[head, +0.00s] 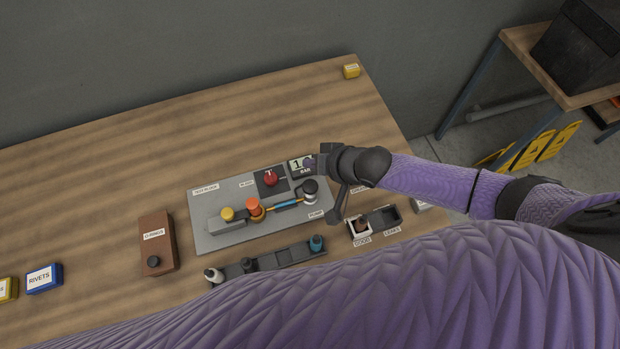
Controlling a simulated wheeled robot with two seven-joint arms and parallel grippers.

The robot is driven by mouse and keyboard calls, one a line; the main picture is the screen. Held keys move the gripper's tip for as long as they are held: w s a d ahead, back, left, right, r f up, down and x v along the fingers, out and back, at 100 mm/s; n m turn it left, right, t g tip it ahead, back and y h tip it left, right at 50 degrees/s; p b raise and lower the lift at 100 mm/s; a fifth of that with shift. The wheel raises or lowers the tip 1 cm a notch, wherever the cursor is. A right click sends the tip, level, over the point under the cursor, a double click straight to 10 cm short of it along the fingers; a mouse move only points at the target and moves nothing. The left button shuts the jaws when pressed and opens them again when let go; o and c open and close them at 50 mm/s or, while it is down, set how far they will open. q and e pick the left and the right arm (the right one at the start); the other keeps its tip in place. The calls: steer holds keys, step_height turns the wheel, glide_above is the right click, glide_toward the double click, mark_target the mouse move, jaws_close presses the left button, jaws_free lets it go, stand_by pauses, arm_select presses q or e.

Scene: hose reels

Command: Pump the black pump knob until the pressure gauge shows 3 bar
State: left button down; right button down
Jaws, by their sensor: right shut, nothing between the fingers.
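The black pump knob (310,186) sits on a pale metal collar at the right end of the grey test block (210,240), above the PUMP label. The pressure gauge (299,165) is a small display behind it. It shows a 1 and the word BAR; the rest of the reading is covered by my right wrist. My right gripper (338,218) is shut and empty, pointing down just right of the pump knob and apart from it in the picture. Its height over the table is hard to tell. My left gripper is not in view.
A red knob (270,178), orange knob (253,205) and yellow knob (227,214) stand on the block. A rack (290,256) with several fittings lies in front. Right are GOOD and LEAKY bins (386,217). A brown box (158,236) stands left. The table's back is mostly clear.

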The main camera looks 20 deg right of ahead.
mark_target(311, 187)
step_height(311, 187, down, 9)
steer(key=b, duration=0.8)
steer(key=shift+w+r, duration=0.15)
steer(key=shift+r, duration=0.05)
steer(key=shift+f, duration=0.15)
stand_by(1.3)
steer(key=shift+f+b, duration=0.4)
steer(key=shift+b, duration=0.05)
steer(key=shift+f+b, duration=1)
steer(key=shift+f, duration=0.3)
stand_by(0.9)
steer(key=shift+r, duration=0.1)
steer(key=shift+r+p, duration=1.6)
steer(key=shift+p, duration=0.15)
steer(key=shift+r, duration=0.1)
